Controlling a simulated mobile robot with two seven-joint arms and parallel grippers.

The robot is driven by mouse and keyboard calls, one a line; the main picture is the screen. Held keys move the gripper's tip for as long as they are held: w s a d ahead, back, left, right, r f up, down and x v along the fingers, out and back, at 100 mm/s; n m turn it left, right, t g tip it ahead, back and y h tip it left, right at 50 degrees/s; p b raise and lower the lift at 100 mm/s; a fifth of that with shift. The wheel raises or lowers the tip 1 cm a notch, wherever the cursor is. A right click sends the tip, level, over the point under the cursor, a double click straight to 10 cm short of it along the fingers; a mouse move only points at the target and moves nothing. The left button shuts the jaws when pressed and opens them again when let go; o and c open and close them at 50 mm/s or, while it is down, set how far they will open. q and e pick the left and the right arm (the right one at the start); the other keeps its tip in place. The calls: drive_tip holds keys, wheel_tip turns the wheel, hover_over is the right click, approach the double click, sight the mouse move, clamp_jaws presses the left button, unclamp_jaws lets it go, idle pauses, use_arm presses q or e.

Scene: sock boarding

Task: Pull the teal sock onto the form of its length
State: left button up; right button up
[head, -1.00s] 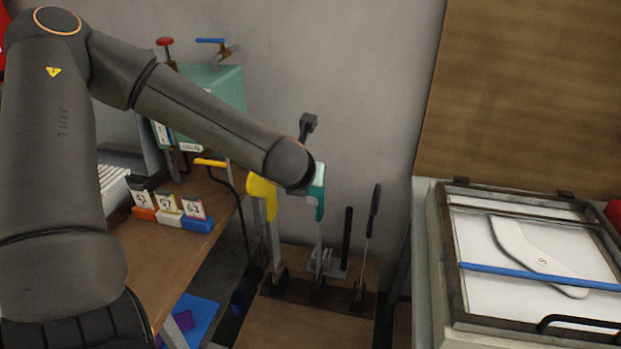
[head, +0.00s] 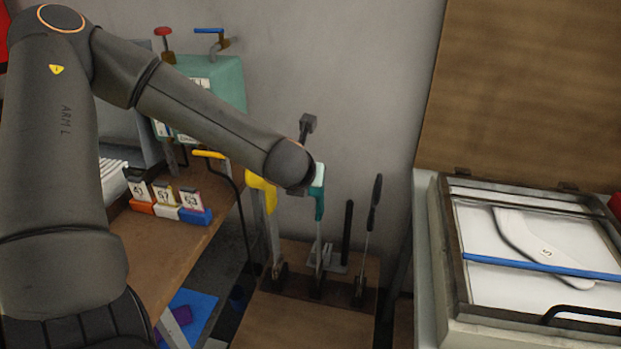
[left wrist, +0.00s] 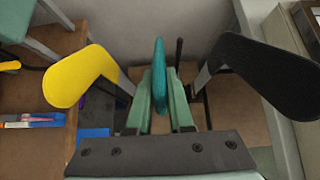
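The teal sock (head: 319,190) is at the top of the middle upright form (head: 319,255), whose pale post shows below it. In the left wrist view the teal sock (left wrist: 160,75) is seen edge-on as a narrow strip. My left gripper (left wrist: 161,95) has its two green fingers close on either side of this strip, with a narrow gap between them; they appear closed on it. In the head view my left arm's end hides most of the gripper. My right gripper is in neither view.
A yellow foot-shaped piece (left wrist: 80,77) stands on the post to the left, and a black one (left wrist: 265,75) on the post to the right. A bench with numbered blocks (head: 166,200) is at left. A framed press (head: 452,250) stands at right.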

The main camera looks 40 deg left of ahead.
use_arm(q)
drive_tip(key=o, duration=0.5)
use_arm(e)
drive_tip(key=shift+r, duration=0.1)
use_arm(q)
drive_tip(key=v, duration=1.2)
drive_tip(key=shift+s+r, duration=0.2)
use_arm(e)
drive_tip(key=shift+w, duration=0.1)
use_arm(q)
drive_tip(key=shift+d, duration=0.1)
